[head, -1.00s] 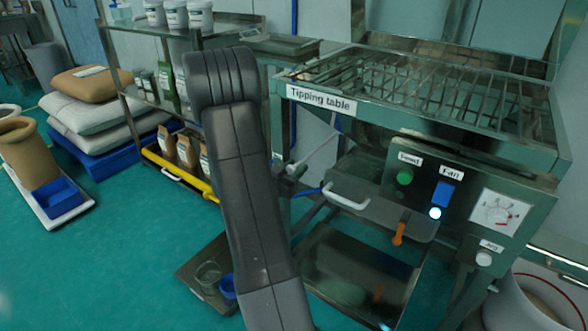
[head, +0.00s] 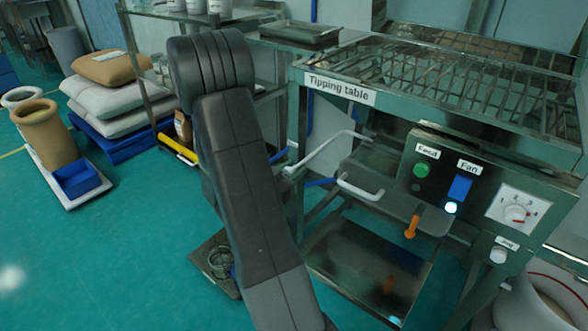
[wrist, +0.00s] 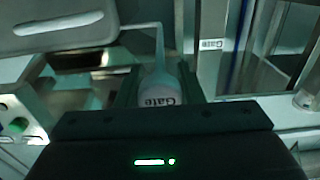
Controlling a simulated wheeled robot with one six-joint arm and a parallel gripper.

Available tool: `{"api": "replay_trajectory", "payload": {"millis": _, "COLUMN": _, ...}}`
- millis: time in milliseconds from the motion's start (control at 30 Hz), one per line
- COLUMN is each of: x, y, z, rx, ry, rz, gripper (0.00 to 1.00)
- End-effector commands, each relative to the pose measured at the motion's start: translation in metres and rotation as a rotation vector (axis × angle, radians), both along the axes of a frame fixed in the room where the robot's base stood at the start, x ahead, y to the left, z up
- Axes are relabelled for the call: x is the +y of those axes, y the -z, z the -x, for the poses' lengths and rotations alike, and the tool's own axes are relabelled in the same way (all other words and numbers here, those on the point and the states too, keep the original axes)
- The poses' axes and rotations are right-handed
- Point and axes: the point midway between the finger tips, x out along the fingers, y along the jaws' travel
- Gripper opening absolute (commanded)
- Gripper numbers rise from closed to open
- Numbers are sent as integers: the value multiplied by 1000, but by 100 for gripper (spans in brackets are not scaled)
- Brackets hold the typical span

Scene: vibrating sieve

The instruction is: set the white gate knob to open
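The white gate knob (wrist: 157,84) is in the middle of the wrist view, with the word "Gate" upside down on it. A pale bent rod runs from it up and then left. The dark fingers of my gripper (wrist: 160,96) lie close along both sides of the knob, with no clear gap, and look shut on it. In the head view the white bent rod (head: 322,149) runs from beside my arm to the tipping table (head: 440,125). There my arm hides most of the gripper and the knob.
A control panel (head: 470,197) with a green Feed button, blue Fan switch and dial is right of the rod. A white handle (head: 360,189) and an orange lever (head: 412,226) sit close by. A rack (head: 150,60) stands behind my arm.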

Motion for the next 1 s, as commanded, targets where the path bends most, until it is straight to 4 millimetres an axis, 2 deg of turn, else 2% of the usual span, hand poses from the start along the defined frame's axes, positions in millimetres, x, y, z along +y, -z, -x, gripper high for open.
{"api": "replay_trajectory", "payload": {"millis": 33, "x": 0, "y": 0, "z": 0, "rx": 0, "ry": 0, "rz": 0, "gripper": 42}}
{"api": "replay_trajectory", "payload": {"millis": 100, "x": 0, "y": 0, "z": 0, "rx": 0, "ry": 0, "rz": 0, "gripper": 55}}
{"api": "replay_trajectory", "payload": {"millis": 400, "x": 0, "y": 0, "z": 0, "rx": 0, "ry": 0, "rz": 0, "gripper": 55}}
{"api": "replay_trajectory", "payload": {"millis": 533, "x": 6, "y": -1, "z": 7, "rx": 1, "ry": -3, "rz": 1, "gripper": 55}}
{"api": "replay_trajectory", "payload": {"millis": 667, "x": 18, "y": -1, "z": 23, "rx": 2, "ry": -5, "rz": 2, "gripper": 55}}
{"api": "replay_trajectory", "payload": {"millis": 1000, "x": 57, "y": -1, "z": 77, "rx": 2, "ry": -5, "rz": 1, "gripper": 55}}
